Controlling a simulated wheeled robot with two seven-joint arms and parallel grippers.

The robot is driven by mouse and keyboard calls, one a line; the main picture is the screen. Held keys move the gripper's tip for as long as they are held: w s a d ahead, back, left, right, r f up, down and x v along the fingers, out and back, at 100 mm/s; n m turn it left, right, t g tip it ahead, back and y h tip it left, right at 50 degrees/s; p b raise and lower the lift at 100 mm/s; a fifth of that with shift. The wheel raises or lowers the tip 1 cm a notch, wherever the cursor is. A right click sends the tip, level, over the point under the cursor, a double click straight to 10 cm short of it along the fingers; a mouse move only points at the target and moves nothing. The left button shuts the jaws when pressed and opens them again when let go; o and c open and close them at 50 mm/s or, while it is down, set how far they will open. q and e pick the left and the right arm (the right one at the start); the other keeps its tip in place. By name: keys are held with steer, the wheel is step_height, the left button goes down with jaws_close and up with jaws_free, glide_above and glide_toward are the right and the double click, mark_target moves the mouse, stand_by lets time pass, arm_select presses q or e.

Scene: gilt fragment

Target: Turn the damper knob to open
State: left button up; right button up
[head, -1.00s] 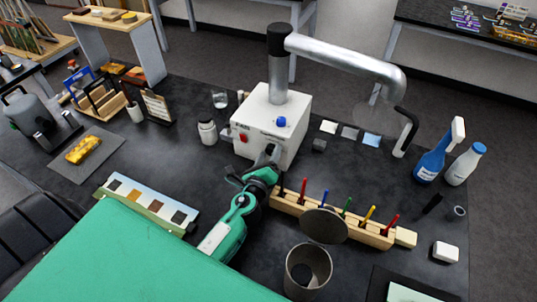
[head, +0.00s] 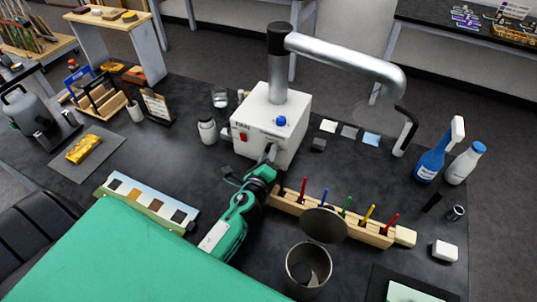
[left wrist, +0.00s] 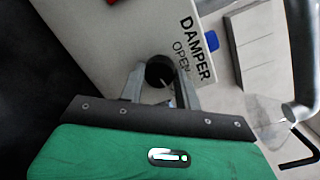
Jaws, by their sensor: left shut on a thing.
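The white extractor box (head: 262,108) stands on the dark bench with a silver duct arm rising from it. In the left wrist view, the box face (left wrist: 110,35) carries the words DAMPER and OPEN. The dark round damper knob (left wrist: 159,71) is beside that lettering, between the two fingers of my left gripper (left wrist: 160,88), which is shut on it. In the head view my left gripper (head: 270,153) reaches the box's front face and hides the knob. I cannot tell exactly where the knob's mark points. My right gripper is not in view.
A red switch (head: 243,137) is on the box's front and a blue knob (head: 281,121) is on its upper part. A wooden rack (head: 367,229) with coloured sticks and a metal cup (head: 295,266) lie right of my arm.

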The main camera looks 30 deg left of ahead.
arm_select(q)
steer(key=shift+a+n+g+h+p, duration=0.15)
steer(key=shift+n+h+p, duration=0.4)
steer(key=shift+n, duration=1.9)
steer(key=shift+d+n+g+h+p, duration=0.15)
steer(key=shift+n+p, duration=0.75)
steer(key=shift+n, duration=1.6)
steer(key=shift+a+n+g+h+p, duration=0.2)
steer(key=shift+n+h+p, duration=0.35)
steer(key=shift+n, duration=1.9)
steer(key=o, duration=1)
steer(key=shift+s, duration=0.15)
